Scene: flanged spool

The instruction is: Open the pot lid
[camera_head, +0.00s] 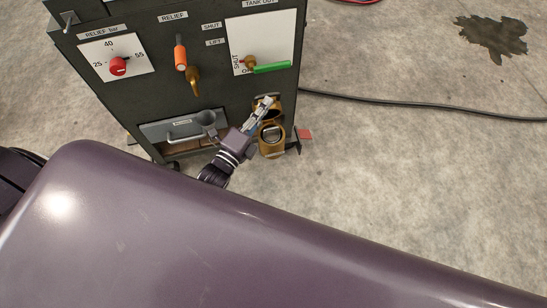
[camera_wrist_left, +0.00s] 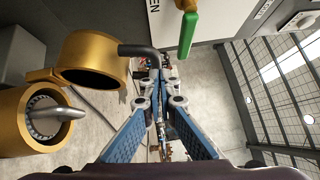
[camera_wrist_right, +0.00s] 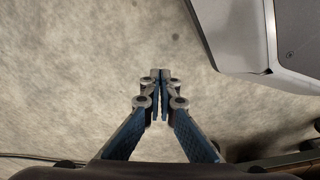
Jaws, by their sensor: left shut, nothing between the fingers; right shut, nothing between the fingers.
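Two brass, round, cup-like parts sit side by side at the cabinet's lower right corner. The upper brass part (camera_wrist_left: 92,62) has a dark hollow mouth and a dark bent rod (camera_wrist_left: 138,50) at its side. The lower brass part (camera_wrist_left: 28,118) holds a grey ring and a metal loop; it also shows in the head view (camera_head: 271,149). They seem joined at their edges; I cannot tell which is the lid. My left gripper (camera_head: 266,103) is shut and empty beside the upper part, its tips close to the rod; contact is unclear. My right gripper (camera_wrist_right: 160,75) is shut and empty over bare floor.
The dark cabinet (camera_head: 150,80) carries a red knob (camera_head: 118,66), an orange-handled lever (camera_head: 181,58) and a green handle (camera_head: 271,67) above my left gripper. A black cable (camera_head: 400,101) crosses the floor at right.

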